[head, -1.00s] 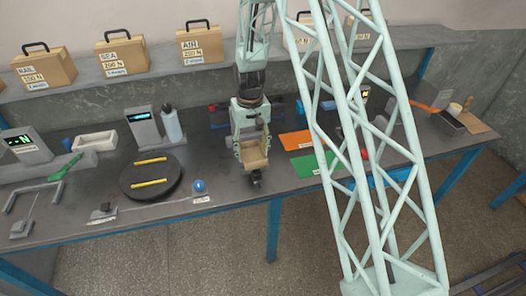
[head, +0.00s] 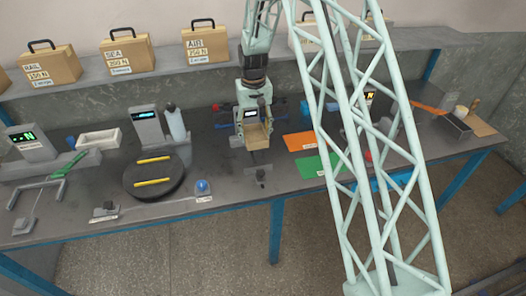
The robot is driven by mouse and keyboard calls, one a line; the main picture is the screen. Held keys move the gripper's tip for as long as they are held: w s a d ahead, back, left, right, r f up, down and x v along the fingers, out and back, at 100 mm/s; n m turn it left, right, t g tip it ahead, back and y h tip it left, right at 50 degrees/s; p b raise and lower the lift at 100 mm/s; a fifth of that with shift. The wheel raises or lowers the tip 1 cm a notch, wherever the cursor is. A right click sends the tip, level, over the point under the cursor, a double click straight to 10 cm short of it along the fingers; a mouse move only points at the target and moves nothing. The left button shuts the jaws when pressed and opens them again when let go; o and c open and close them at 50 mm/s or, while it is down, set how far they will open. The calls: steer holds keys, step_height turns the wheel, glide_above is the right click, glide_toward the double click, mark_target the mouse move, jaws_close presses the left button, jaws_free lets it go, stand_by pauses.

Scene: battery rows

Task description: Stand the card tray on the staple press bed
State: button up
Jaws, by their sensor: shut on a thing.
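My gripper (head: 255,122) is shut on the card tray (head: 258,136), a small tan open box, in the head view. The tray hangs below my gripper near the middle of the bench, above a dark patch of bench top. The fingers are too small to make out. I cannot tell for sure which fixture is the staple press. A small dark fixture (head: 261,178) stands on the bench just in front of the tray, apart from it. A small lit display shows at my gripper, partly covered by it.
A round black plate (head: 137,186) with two yellow strips and a blue button (head: 202,187) lie left. Orange (head: 299,142) and green (head: 311,166) sheets lie right. A white bottle (head: 175,124) stands behind left. My lattice column hides part of the right side.

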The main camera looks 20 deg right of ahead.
mark_target(255, 139)
steer(key=shift+f, duration=3)
steer(key=shift+f, duration=0.1)
steer(key=shift+f+b, duration=0.3)
steer(key=shift+f, duration=1.5)
steer(key=shift+f, duration=0.1)
steer(key=o, duration=0.8)
step_height(255, 139, up, 11)
steer(key=shift+r+p, duration=0.1)
steer(key=shift+p, duration=0.25)
steer(key=shift+r, duration=0.55)
